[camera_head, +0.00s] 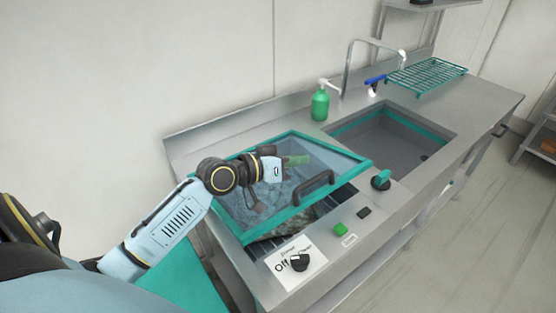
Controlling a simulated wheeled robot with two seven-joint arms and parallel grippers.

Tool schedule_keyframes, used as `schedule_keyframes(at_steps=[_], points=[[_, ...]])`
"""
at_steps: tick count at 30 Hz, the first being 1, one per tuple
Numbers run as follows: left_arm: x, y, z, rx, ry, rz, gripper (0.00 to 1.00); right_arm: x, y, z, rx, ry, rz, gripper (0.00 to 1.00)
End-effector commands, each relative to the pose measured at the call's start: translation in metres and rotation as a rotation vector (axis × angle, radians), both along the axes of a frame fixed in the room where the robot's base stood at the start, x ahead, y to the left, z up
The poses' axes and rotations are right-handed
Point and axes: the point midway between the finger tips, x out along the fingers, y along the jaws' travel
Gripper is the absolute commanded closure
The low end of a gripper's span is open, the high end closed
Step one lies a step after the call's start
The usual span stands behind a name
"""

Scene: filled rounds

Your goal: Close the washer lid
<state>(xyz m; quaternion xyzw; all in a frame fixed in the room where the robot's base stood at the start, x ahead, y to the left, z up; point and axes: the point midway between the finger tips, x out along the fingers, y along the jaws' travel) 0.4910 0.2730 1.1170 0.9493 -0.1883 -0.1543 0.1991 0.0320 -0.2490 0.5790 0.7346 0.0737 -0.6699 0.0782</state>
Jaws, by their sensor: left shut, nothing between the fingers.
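The washer lid (345,165) is a clear panel in a teal frame with a black handle (313,188) on its front part. It sits tilted, part open, with its front edge raised above the basin. A gap under that edge shows part of the dark rack (322,206) inside. My right gripper is not in view.
The steel counter front carries a black knob (299,263) by an "Off" label, a green button (340,229) and a teal knob (381,179). A green soap bottle (320,104), a faucet (347,65), a sink (385,140) and a teal rack (428,75) stand to the right.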

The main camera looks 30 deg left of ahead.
Motion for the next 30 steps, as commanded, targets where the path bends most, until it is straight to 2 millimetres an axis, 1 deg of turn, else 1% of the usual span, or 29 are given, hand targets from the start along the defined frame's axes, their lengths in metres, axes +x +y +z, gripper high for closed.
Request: schedule_keyframes(at_steps=[1, 4, 9, 13, 23, 26, 30], points=[[0.009, -0.005, 0.0, -0.004, -0.001, 0.0, 1.0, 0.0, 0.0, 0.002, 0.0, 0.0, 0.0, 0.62], [0.004, -0.011, -0.019, -0.003, 0.006, 0.0, 1.0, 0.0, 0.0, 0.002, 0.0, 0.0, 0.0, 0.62], [0.001, -0.018, -0.034, 0.0, 0.002, 0.001, 1.0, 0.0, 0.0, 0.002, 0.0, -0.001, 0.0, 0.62], [0.001, -0.02, -0.038, 0.001, 0.002, 0.0, 1.0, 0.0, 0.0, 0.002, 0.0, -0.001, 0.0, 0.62], [0.0, -0.02, -0.04, 0.004, 0.0, 0.001, 1.0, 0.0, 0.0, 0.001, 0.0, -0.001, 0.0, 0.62], [-0.001, -0.024, -0.052, 0.028, -0.007, 0.001, 1.0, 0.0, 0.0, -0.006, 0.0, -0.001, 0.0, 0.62], [-0.006, -0.037, -0.087, 0.111, -0.035, -0.001, 1.0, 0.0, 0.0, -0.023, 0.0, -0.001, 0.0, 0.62]])
